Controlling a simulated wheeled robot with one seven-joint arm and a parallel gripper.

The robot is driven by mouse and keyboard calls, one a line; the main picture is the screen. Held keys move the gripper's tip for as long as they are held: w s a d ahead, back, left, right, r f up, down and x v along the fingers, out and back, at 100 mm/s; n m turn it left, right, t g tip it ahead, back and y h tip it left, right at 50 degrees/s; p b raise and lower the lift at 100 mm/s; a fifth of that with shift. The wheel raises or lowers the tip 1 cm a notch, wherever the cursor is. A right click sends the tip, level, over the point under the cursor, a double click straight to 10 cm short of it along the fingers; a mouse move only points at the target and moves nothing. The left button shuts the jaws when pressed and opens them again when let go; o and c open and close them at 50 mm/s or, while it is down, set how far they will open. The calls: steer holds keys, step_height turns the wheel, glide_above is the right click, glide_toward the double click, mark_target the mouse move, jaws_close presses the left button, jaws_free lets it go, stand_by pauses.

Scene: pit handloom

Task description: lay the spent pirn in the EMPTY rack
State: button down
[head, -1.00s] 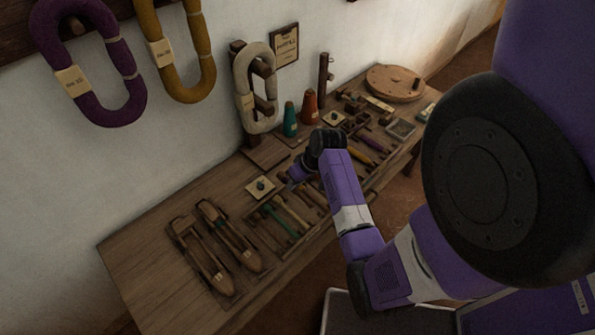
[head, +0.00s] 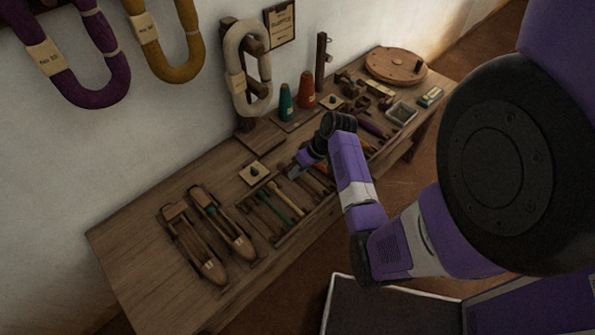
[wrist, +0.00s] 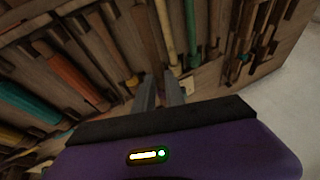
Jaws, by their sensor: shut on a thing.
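My gripper (head: 300,168) is low over the racks on the bench, and its two fingers (wrist: 160,92) show in the wrist view. It is shut on the spent pirn, which the fingers mostly hide; a bare brown wooden length (wrist: 147,35) lies just beyond the fingertips and looks like it. A rack (head: 262,222) with a green pirn (head: 284,207) and pale ones is left of the gripper in the head view. Another rack with orange (wrist: 75,77) and teal (wrist: 30,106) pirns is at left in the wrist view. I cannot tell which rack is labelled EMPTY.
Two wooden shuttles (head: 196,245) (head: 224,222) lie at the bench's left end. A small block with a dark knob (head: 255,172), a teal cone (head: 286,103) and an orange cone (head: 306,90) stand behind the racks. The bench's left front (head: 130,265) is bare.

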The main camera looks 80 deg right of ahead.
steer(key=shift+f+b, duration=1.8)
steer(key=shift+f, duration=1.15)
steer(key=c, duration=1)
jaws_free()
step_height(320, 180, up, 8)
steer(key=p, duration=0.7)
steer(key=shift+p, duration=0.35)
